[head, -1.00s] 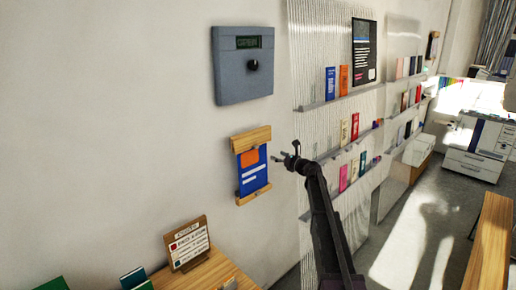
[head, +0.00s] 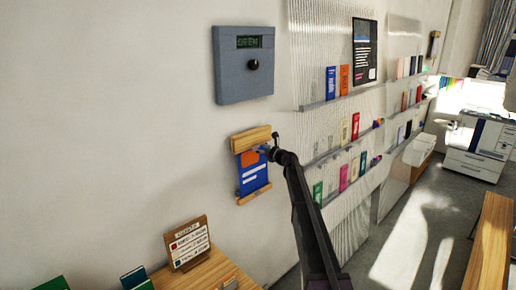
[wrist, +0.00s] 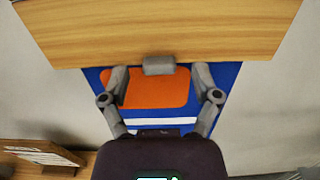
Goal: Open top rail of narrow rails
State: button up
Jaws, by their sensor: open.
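The wooden top rail (head: 251,139) of the narrow poster hanger is fixed to the wall. A blue poster (head: 254,179) with an orange patch hangs between it and the wooden bottom rail (head: 253,198). In the wrist view, the top rail (wrist: 160,32) crosses the upper part of the picture, with a small grey tab (wrist: 158,66) at its lower edge. My gripper (head: 266,151) is in front of the poster, just below the top rail. In the wrist view, my gripper (wrist: 161,80) is open, one finger on each side of the tab. Contact cannot be told.
A grey box (head: 243,65) with a display and a dark knob is on the wall above. Ledges with booklets (head: 345,92) line a ribbed panel to the right. A wooden table (head: 205,272) with a small sign (head: 187,243) is below.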

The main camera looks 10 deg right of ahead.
jog(key=shift+x, duration=0.9)
jog(key=shift+c, duration=0.2)
jog(key=shift+s+d, duration=0.1)
grip_shut()
